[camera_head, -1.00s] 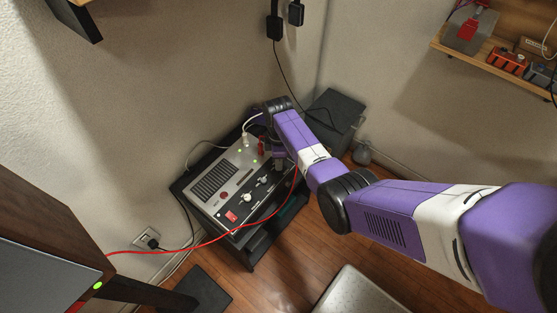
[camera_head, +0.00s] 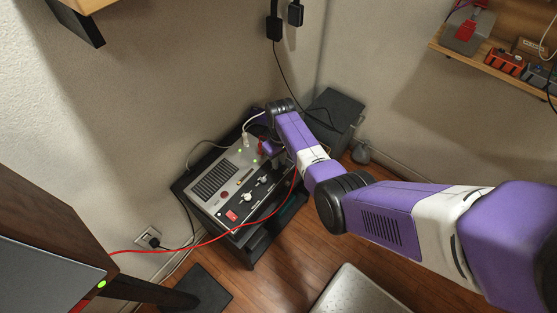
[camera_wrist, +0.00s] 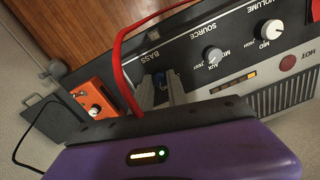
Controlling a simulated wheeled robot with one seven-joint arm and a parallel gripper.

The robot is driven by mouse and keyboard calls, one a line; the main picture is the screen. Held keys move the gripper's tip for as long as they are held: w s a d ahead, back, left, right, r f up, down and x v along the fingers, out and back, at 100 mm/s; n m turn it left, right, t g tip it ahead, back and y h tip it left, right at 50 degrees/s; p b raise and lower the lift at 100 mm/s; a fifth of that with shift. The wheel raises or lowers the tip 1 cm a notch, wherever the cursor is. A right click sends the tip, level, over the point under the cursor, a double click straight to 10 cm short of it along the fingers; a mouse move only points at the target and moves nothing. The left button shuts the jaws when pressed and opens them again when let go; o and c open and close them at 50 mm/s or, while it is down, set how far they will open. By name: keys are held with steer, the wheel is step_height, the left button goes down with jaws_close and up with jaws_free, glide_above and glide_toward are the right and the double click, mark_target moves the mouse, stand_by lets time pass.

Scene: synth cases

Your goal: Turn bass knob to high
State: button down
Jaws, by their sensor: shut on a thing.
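The amplifier (camera_head: 214,181) is a grey and black box with knobs, standing on a dark stand in the corner. In the wrist view its black panel (camera_wrist: 190,58) carries the labels VOLUME, SOURCE and BASS. My gripper (camera_wrist: 160,84) has its two grey fingers at the panel below the BASS label, shut on the bass knob (camera_wrist: 158,77). Only a small dark bluish part of the knob shows between the fingers, so its pointer setting cannot be read. In the head view my purple arm and wrist cover the gripper and the knob.
A red cable (camera_wrist: 118,65) crosses close beside the fingers. The source knob (camera_wrist: 212,55) and volume knob (camera_wrist: 271,30) sit along the same panel. An orange box (camera_wrist: 93,100) lies past the panel's end. A dark box (camera_head: 336,112) stands behind my arm.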

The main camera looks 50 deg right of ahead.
steer(key=m, duration=0.6)
steer(key=shift+m, duration=0.4)
stand_by(0.4)
steer(key=c, duration=1.3)
jaws_free()
steer(key=shift+r, duration=0.15)
steer(key=shift+s+r+p, duration=0.15)
steer(key=shift+r+p, duration=0.3)
steer(key=shift+r, duration=3.3)
steer(key=shift+d, duration=0.1)
